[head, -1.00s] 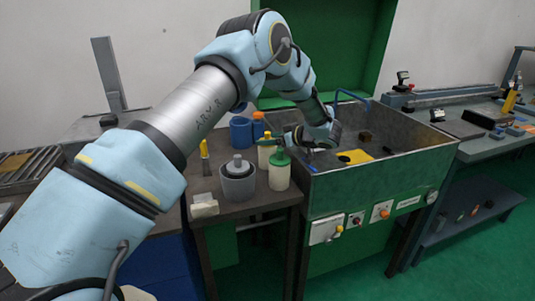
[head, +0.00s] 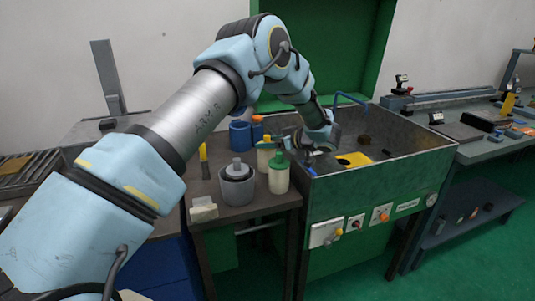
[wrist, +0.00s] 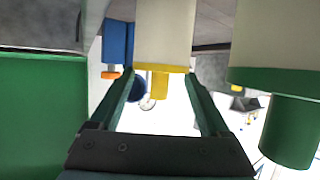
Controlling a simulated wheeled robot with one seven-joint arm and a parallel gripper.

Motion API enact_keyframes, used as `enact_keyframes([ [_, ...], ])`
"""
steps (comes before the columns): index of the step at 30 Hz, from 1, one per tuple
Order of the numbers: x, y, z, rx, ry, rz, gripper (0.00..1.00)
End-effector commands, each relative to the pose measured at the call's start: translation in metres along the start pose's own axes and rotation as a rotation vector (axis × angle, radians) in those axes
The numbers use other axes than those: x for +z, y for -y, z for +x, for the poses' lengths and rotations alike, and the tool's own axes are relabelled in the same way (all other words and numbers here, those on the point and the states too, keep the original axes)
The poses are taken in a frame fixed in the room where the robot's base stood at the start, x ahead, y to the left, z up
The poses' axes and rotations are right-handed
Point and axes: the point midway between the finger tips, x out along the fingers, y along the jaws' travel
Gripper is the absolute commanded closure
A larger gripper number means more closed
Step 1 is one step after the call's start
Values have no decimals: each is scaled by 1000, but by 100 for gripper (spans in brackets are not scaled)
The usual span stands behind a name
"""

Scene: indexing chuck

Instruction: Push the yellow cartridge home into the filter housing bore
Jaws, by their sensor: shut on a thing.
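My gripper (wrist: 160,85) has its two green fingers on either side of the yellow collar of a cream bottle (wrist: 164,30), and it looks shut on that bottle. The bottle hangs upside down in the wrist view. In the head view the cream bottle (head: 265,158) stands on the bench, left of the washing sink, with my wrist just to its right. A flat yellow piece (head: 355,159) lies in the sink. I cannot tell whether it is the cartridge. A grey cup (head: 238,190) with a grey part in it could be the filter housing; its bore is not visible.
A green-topped bottle (head: 279,180) stands close in front of the cream one; it shows at right in the wrist view (wrist: 292,130). Blue containers (head: 240,134) stand behind, and a yellow-handled tool (head: 203,153) at left. The sink wall (head: 385,172) rises beside the bench.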

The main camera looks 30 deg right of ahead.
Motion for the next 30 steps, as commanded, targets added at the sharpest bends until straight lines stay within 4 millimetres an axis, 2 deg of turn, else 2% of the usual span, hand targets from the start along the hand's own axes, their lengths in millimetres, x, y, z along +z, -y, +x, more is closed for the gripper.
enact_keyframes([
  [5, -8, -1, -3, 1, -1, -3, 100],
  [18, -80, 0, -32, 0, -1, -4, 100],
  [24, -93, 0, -38, 0, -1, -1, 100],
  [30, -93, 0, -38, -1, 0, 0, 100],
])
